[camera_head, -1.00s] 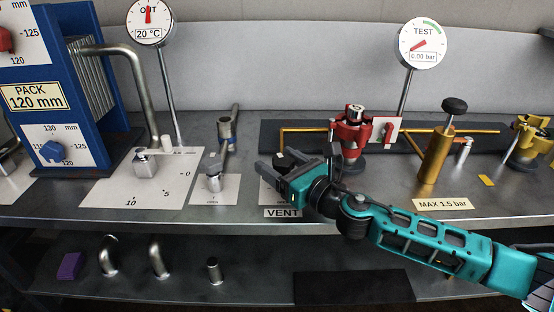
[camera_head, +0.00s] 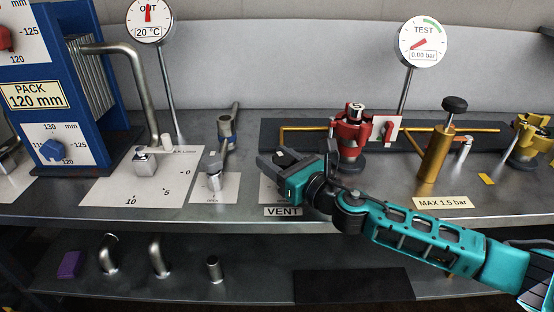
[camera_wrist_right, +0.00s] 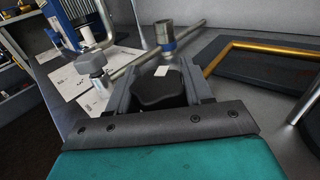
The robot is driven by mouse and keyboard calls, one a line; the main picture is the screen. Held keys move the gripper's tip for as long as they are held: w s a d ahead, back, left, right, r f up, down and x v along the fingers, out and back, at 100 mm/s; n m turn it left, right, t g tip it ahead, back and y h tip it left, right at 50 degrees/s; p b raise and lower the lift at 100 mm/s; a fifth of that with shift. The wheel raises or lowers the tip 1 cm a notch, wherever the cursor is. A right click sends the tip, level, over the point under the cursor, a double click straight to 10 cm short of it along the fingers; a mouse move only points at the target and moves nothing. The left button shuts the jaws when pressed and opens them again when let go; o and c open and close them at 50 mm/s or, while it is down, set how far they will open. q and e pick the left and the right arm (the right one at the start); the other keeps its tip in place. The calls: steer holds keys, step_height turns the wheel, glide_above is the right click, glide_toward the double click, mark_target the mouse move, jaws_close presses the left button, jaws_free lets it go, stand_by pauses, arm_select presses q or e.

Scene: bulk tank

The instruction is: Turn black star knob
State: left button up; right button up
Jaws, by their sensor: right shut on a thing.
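The black star knob (camera_wrist_right: 158,88) sits between the two grey fingers of my right gripper (camera_wrist_right: 160,85) in the right wrist view. A small white mark shows on its far top edge. In the head view, my right gripper (camera_head: 272,162) is over the plate behind the VENT label (camera_head: 283,211), shut on the knob. The gripper and fingers hide most of the knob there; a dark part of it (camera_head: 287,156) shows. My left gripper is not in view.
A valve with a grey handle (camera_head: 215,165) stands just left of my right gripper. A red valve (camera_head: 350,135) and a brass pump (camera_head: 437,150) stand to the right. The TEST gauge (camera_head: 422,42) reads 0.00 bar. A lower shelf holds pipe stubs.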

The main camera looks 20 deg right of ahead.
steer(key=h+p, duration=0.1)
steer(key=m+h+p, duration=0.1)
steer(key=shift+r+m+t+p, duration=0.25)
steer(key=shift+m+t+p, duration=0.05)
steer(key=shift+t+p, duration=0.1)
steer(key=shift+d+m+h+p, duration=0.1)
steer(key=shift+m+h+p, duration=0.35)
steer(key=shift+h, duration=0.35)
steer(key=m+h+p, duration=0.1)
steer(key=h, duration=0.1)
steer(key=shift+d+f+m+t+h, duration=0.1)
steer(key=shift+d+m+t+h, duration=0.05)
steer(key=shift+m+t+h, duration=0.25)
steer(key=shift+w+d+f+m+h, duration=0.1)
steer(key=shift+m+h, duration=0.15)
steer(key=shift+h, duration=0.15)
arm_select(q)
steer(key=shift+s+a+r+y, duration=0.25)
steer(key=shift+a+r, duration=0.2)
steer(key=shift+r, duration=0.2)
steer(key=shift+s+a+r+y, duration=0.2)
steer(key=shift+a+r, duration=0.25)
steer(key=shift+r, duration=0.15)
arm_select(e)
steer(key=o, duration=1)
steer(key=shift+c, duration=0.2)
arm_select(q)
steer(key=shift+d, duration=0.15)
